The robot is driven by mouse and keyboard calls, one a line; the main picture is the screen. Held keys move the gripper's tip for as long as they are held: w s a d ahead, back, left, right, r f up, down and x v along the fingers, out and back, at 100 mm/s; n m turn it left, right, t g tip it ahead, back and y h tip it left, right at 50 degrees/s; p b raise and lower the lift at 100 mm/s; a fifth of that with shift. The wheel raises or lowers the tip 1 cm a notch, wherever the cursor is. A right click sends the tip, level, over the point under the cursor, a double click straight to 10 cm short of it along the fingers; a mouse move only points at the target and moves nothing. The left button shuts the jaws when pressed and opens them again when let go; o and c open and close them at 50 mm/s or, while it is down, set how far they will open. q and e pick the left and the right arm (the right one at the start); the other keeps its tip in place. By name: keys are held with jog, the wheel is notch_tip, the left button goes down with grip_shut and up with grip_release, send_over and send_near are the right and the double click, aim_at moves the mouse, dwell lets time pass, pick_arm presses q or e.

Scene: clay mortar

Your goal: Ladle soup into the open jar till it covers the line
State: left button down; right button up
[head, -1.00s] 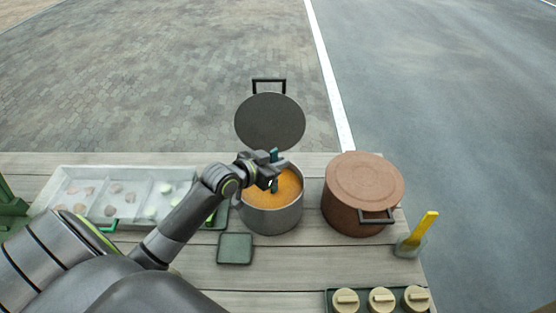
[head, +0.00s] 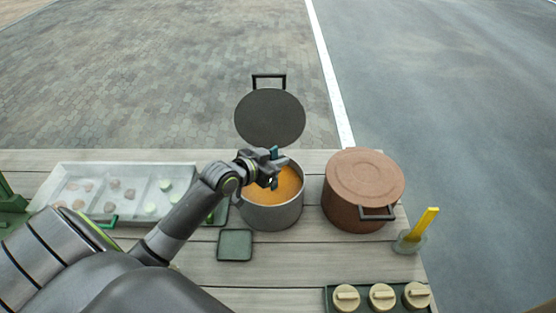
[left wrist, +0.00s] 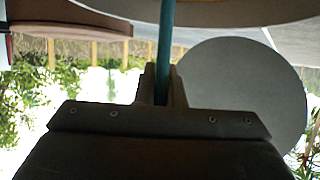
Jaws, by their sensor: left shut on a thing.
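My left gripper (head: 270,174) is over the open grey pot (head: 270,218) of orange soup (head: 286,184). It is shut on the teal ladle handle (head: 274,153), which also shows upright between the fingers in the left wrist view (left wrist: 166,45). The ladle's bowl is not visible. The pot's round grey lid (head: 270,118) stands raised behind it and shows in the left wrist view (left wrist: 240,95). I cannot make out an open jar or its line; my left arm hides part of the table left of the pot. My right gripper is not in view.
A lidded brown pot (head: 363,190) stands close right of the soup pot. A clear cup (head: 408,243) holds a yellow utensil (head: 424,224). Jars with beige lids (head: 382,297) sit at the front right.

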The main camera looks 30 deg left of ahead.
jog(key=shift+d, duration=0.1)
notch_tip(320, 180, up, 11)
jog(key=p, duration=1)
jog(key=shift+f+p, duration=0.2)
jog(key=shift+p, duration=0.1)
